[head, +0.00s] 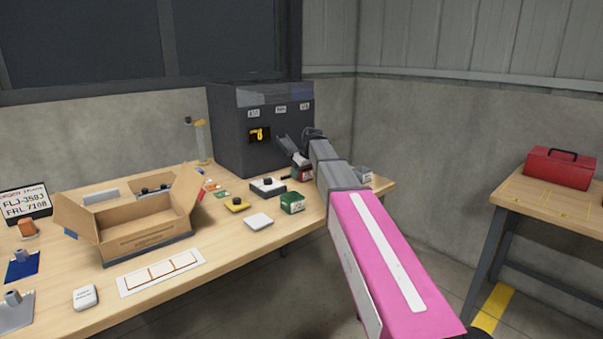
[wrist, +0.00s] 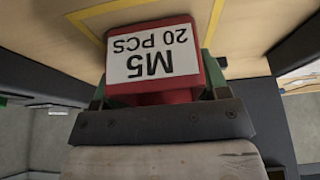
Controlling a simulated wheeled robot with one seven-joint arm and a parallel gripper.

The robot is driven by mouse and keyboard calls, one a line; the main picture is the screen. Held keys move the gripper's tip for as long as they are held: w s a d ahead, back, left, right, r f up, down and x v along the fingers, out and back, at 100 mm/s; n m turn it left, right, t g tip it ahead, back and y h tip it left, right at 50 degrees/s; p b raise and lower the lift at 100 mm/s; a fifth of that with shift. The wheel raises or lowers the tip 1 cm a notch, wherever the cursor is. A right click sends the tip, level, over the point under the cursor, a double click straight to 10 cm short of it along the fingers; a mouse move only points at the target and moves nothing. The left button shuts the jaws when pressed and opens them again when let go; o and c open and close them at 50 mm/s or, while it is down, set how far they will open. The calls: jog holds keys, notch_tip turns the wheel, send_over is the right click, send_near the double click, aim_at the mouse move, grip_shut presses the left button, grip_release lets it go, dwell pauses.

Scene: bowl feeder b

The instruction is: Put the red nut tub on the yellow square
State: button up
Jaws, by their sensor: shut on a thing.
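The red nut tub (wrist: 150,97) has a white label reading M5, 20 PCS, upside down in the wrist view. My gripper (wrist: 155,95) is shut on it, with a finger at each side. In the head view the red tub (head: 304,173) shows small by the dark machine, partly covered by my gripper (head: 300,160). Yellow lines of a square (wrist: 88,30) show on the wooden surface beyond the tub in the wrist view. The tub hides part of the square. I cannot tell whether the tub touches the surface.
A dark machine (head: 230,130) stands at the back of the bench. A green tub (head: 291,204), a white block (head: 258,221) and a grey box with a black knob (head: 267,187) sit near my arm. An open carton (head: 140,225) is to the left. A red toolbox (head: 560,168) stands on another bench.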

jog(key=o, duration=1)
jog(key=v, duration=1.2)
jog(key=shift+w+r, duration=0.1)
jog(key=shift+r, duration=0.05)
